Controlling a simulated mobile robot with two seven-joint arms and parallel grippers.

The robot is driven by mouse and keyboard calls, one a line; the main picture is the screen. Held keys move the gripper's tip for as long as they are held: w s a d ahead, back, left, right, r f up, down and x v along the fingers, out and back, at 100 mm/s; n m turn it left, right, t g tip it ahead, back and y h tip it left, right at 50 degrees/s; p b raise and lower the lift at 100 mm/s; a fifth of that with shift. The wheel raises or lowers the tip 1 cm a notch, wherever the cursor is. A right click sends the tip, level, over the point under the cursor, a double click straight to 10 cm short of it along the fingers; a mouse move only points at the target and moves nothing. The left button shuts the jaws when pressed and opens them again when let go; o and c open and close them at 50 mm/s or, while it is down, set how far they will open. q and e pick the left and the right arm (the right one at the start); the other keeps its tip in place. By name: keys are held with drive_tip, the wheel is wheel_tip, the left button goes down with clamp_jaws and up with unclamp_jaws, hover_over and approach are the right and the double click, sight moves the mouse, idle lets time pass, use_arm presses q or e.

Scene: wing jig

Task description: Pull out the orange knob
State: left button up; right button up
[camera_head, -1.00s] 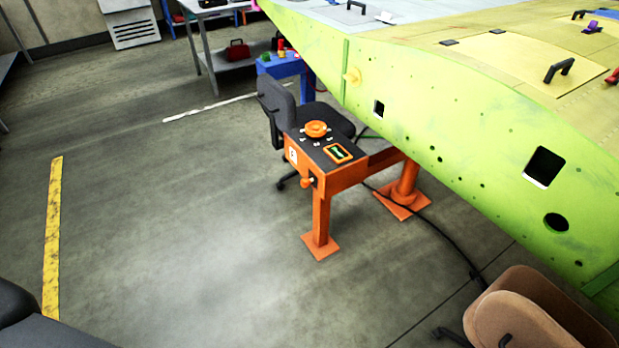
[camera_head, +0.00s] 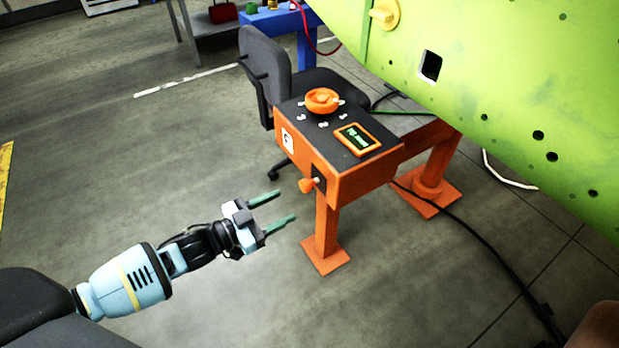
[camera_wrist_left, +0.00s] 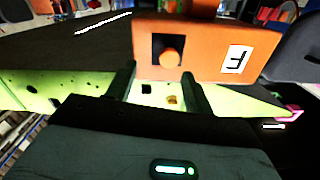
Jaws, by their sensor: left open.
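The orange knob (camera_head: 307,185) sticks out from the front of an orange control box (camera_head: 345,184), beside a dark plate. My left gripper (camera_head: 287,206) points at the box from the lower left, its two green fingers apart and nothing between them. A gap separates the fingertips from the knob in the head view. In the left wrist view the scene looks upside down, and the knob (camera_wrist_left: 170,58) appears just beyond the open fingers (camera_wrist_left: 158,72). My right gripper is not in view.
An orange dial (camera_head: 322,101) and a small framed screen (camera_head: 358,139) are on the box top. A dark chair (camera_head: 267,75) stands behind it. The green wing (camera_head: 520,70) overhangs at the right. A black cable (camera_head: 480,250) crosses the floor. The floor at left is clear.

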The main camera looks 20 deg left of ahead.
sight(302, 188)
use_arm(q)
drive_tip(key=x, duration=0.2)
drive_tip(key=a+b+x, duration=0.1)
drive_tip(key=x, duration=0.2)
drive_tip(key=w+x, duration=0.1)
drive_tip(key=x, duration=0.1)
drive_tip(key=shift+w+r+b, duration=0.15)
drive_tip(key=shift+r+b, duration=0.15)
drive_tip(key=shift+b, duration=0.05)
drive_tip(key=shift+w+d, duration=0.35)
drive_tip(key=shift+w, duration=0.2)
drive_tip(key=shift+w+d+m, duration=0.1)
drive_tip(key=shift+m, duration=0.2)
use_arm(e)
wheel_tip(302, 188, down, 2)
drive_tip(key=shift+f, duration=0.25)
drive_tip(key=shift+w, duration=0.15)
